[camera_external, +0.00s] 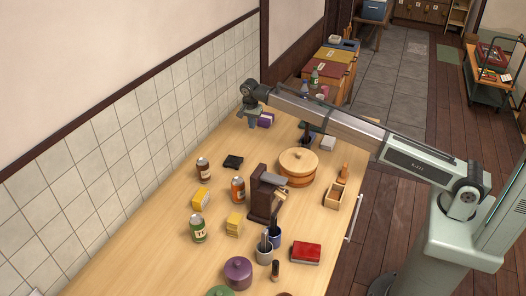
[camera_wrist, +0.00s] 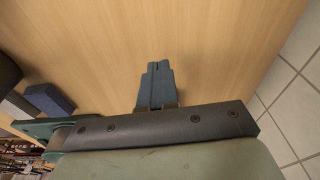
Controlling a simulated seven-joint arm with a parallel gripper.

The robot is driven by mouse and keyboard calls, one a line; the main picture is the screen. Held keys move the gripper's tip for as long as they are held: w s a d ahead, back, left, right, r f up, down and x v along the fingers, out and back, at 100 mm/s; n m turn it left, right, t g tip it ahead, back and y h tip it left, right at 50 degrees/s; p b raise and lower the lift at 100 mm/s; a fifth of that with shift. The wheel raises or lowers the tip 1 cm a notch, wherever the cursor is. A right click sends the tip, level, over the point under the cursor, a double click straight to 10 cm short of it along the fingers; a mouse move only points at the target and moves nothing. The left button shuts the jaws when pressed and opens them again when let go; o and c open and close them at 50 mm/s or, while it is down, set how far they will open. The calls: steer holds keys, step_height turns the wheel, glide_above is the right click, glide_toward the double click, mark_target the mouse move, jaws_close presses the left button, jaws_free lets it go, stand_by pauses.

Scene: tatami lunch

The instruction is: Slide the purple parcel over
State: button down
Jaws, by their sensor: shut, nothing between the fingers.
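The purple parcel (camera_external: 266,119) lies on the wooden table at its far end in the external view, with a pale patch on it. My gripper (camera_external: 253,126) is just left of the parcel, on the side toward the tiled wall. In the wrist view my gripper (camera_wrist: 158,66) points at bare table, its fingers together with nothing between them. A dark blue block (camera_wrist: 50,98) shows at the left of the wrist view, partly hidden by the gripper body; I cannot tell for sure that it is the parcel. The external view does not settle whether gripper and parcel touch.
The tiled wall (camera_external: 130,140) runs along the table's left side. A round wooden tub (camera_external: 298,168), a white block (camera_external: 328,143) and a black flat item (camera_external: 233,162) stand nearer. Several cans, cups and boxes fill the near table. Bare wood lies around the gripper.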

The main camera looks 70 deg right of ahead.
mark_target(268, 114)
steer(key=shift+m, duration=0.5)
steer(key=d, duration=0.5)
steer(key=shift+s+f, duration=0.25)
steer(key=shift+s, duration=0.05)
steer(key=d, duration=1.2)
steer(key=shift+a+f, duration=0.2)
steer(key=shift+f, duration=0.6)
steer(key=shift+s+f, duration=0.1)
